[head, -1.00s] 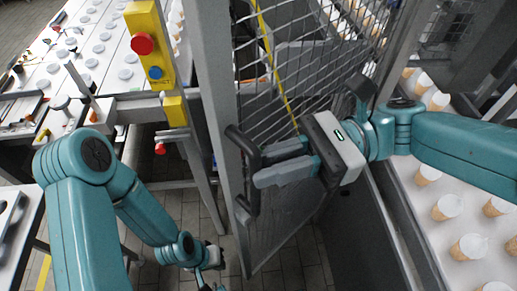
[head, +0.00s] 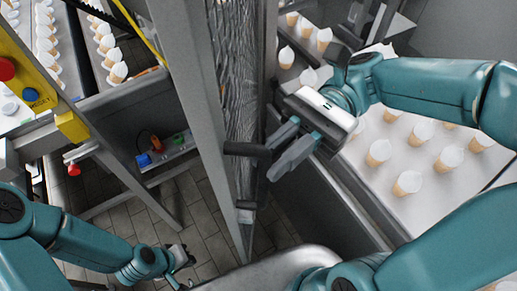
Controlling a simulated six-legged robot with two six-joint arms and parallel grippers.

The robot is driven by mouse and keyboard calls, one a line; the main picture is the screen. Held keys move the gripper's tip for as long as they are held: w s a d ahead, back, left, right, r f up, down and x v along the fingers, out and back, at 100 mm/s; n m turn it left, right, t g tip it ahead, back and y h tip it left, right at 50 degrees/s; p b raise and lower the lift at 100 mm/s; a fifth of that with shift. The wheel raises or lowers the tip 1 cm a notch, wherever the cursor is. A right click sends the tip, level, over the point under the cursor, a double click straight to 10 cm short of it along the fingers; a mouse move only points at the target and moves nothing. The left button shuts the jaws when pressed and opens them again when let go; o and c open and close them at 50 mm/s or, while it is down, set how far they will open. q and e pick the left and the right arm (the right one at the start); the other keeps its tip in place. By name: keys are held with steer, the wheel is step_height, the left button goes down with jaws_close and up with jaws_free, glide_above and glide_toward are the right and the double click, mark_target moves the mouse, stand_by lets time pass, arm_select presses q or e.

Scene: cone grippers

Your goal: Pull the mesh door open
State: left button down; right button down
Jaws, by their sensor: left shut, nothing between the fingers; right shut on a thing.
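The mesh door (head: 232,75) shows steeply from the side, almost edge-on, with a grey metal frame. Its dark handle (head: 246,149) sticks out to the right from the frame at mid-height. My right gripper (head: 277,153) reaches in from the right and is shut on the handle; its grey fingers hide part of it. My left gripper (head: 182,258) is low at the bottom left, shut and empty, above the tiled floor and apart from the door.
A yellow post with red and blue buttons (head: 30,94) stands at left. Left of the door frame, a dark recess holds small coloured electrical parts (head: 160,148). A white conveyor with several cones (head: 408,183) lies at right. A rounded grey surface (head: 265,270) crosses the bottom.

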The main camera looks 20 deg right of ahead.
steer(key=shift+d+r, duration=0.15)
steer(key=shift+d, duration=0.25)
steer(key=shift+a, duration=0.1)
